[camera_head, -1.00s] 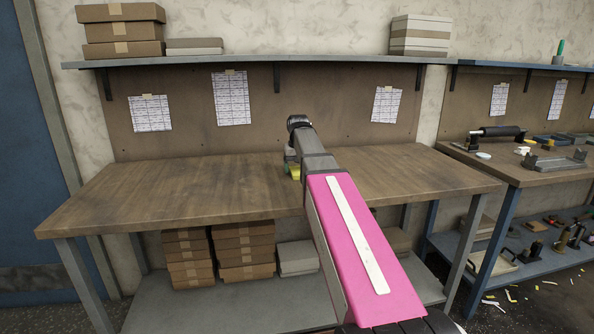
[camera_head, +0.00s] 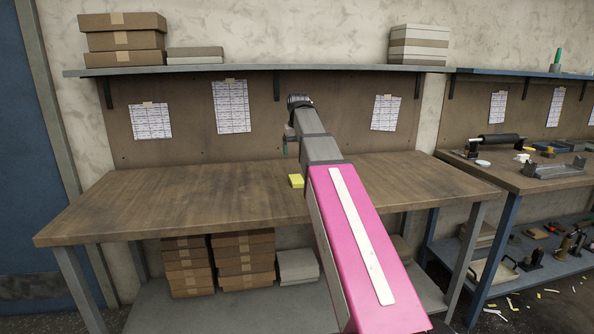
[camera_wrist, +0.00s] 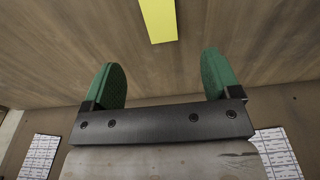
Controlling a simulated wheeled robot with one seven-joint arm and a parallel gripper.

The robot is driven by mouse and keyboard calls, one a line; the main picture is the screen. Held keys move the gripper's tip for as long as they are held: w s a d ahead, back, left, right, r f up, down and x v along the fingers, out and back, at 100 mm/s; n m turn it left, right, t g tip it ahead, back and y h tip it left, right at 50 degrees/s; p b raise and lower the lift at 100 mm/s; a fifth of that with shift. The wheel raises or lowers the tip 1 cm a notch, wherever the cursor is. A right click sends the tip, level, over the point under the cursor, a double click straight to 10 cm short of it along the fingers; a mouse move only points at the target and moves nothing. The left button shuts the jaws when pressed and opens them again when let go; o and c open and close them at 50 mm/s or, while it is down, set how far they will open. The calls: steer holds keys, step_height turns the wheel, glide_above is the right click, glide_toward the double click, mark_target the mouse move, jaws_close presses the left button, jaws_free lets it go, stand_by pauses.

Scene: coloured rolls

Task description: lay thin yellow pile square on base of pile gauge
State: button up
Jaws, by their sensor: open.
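The yellow pile square (camera_head: 296,181) lies flat on the bare wooden bench, just left of my arm. In the wrist view the yellow piece (camera_wrist: 158,18) shows at the top edge, partly cut off, on brown wood. My gripper (camera_wrist: 162,72) is open and empty, its two green fingers apart. In the head view my gripper (camera_head: 290,138) is above and behind the yellow piece, clear of it and mostly hidden by my wrist. I cannot make out a pile gauge for certain; none shows under the yellow piece.
The wooden bench (camera_head: 180,200) is otherwise clear where it shows. A shelf (camera_head: 260,69) with boxes runs above its back edge. On the right bench stand a dark roller (camera_head: 500,140), a grey metal fixture (camera_head: 553,170) and small items.

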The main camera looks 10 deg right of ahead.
mark_target(297, 179)
steer(key=shift+w+f, duration=0.25)
steer(key=shift+f, duration=1.75)
steer(key=shift+w+f, duration=0.2)
steer(key=shift+f, duration=1.75)
steer(key=shift+w+f, duration=0.25)
steer(key=shift+f, duration=1.75)
steer(key=c, duration=1)
